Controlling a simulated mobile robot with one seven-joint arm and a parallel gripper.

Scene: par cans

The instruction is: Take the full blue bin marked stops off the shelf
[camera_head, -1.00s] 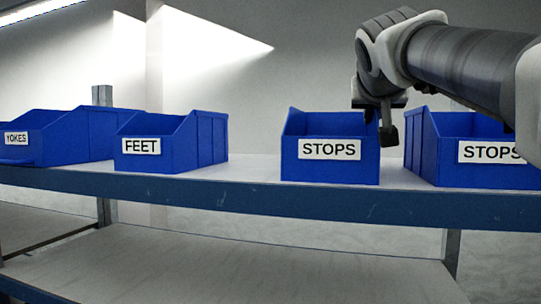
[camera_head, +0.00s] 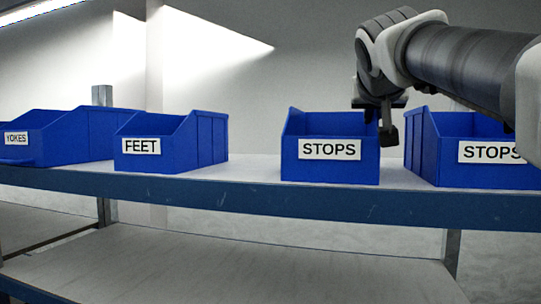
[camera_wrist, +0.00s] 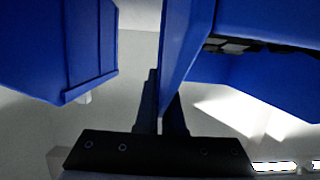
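A blue bin marked STOPS (camera_head: 330,172) stands on the shelf right of the middle. My gripper (camera_head: 380,120) is at the top of its right wall, one finger outside and the other hidden behind the wall. In the wrist view my fingers (camera_wrist: 161,112) lie close on both sides of a thin blue bin wall (camera_wrist: 183,45), with no clear gap. Dark grey pieces (camera_wrist: 235,45) show inside that bin; how full it is cannot be told. A second blue bin marked STOPS (camera_head: 465,172) stands to the right, its contents not visible.
Blue bins marked FEET (camera_head: 185,150) and YOKES (camera_head: 60,140) stand to the left on the shelf (camera_head: 255,168). The shelf has a blue front beam (camera_head: 250,202). A narrow gap separates the two STOPS bins. The lower shelf (camera_head: 200,265) is clear where seen.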

